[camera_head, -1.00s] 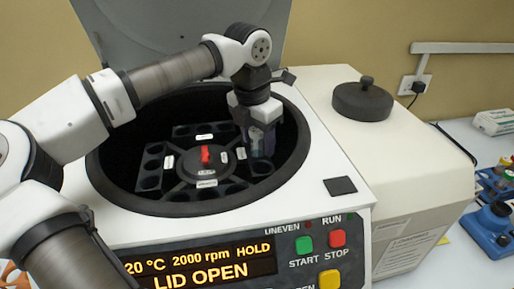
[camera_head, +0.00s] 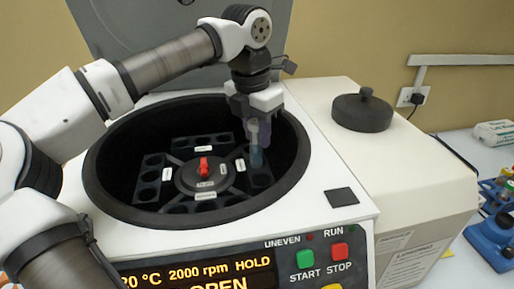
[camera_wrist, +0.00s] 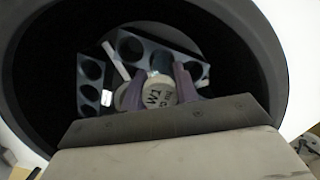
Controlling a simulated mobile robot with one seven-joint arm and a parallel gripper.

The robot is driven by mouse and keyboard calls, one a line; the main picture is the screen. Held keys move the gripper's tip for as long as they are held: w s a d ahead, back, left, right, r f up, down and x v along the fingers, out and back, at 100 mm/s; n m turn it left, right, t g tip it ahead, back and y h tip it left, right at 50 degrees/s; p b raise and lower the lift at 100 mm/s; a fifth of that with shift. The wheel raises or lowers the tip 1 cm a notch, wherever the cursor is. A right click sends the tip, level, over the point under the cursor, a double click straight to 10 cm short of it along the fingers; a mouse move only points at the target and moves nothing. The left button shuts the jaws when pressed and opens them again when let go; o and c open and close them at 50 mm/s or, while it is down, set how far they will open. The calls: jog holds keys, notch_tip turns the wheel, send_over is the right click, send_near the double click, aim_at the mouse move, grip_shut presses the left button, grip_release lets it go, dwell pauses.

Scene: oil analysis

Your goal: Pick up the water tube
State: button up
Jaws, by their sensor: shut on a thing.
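My gripper (camera_head: 254,118) is over the right side of the open centrifuge bowl. It is shut on a clear bluish tube (camera_head: 256,150) that hangs roughly upright below the fingers, above the rotor's right bucket (camera_head: 260,180). I cannot tell whether the tube's lower end is still inside its hole. In the wrist view the tube's pale round cap (camera_wrist: 158,92), with handwriting that seems to start "W1", lies between the purple fingers. A second pale round shape (camera_wrist: 122,97) lies left of it, partly hidden.
The centrifuge rotor has a red knob (camera_head: 204,165) and several buckets with dark holes. The bowl's rim (camera_head: 300,165) surrounds the gripper, and the raised lid (camera_head: 130,40) stands behind. A dark round lid (camera_head: 362,110) rests on the white box at right. Blue racks (camera_head: 492,240) stand far right.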

notch_tip(320, 180, up, 16)
jog(key=shift+f, duration=0.25)
dwell(0.8)
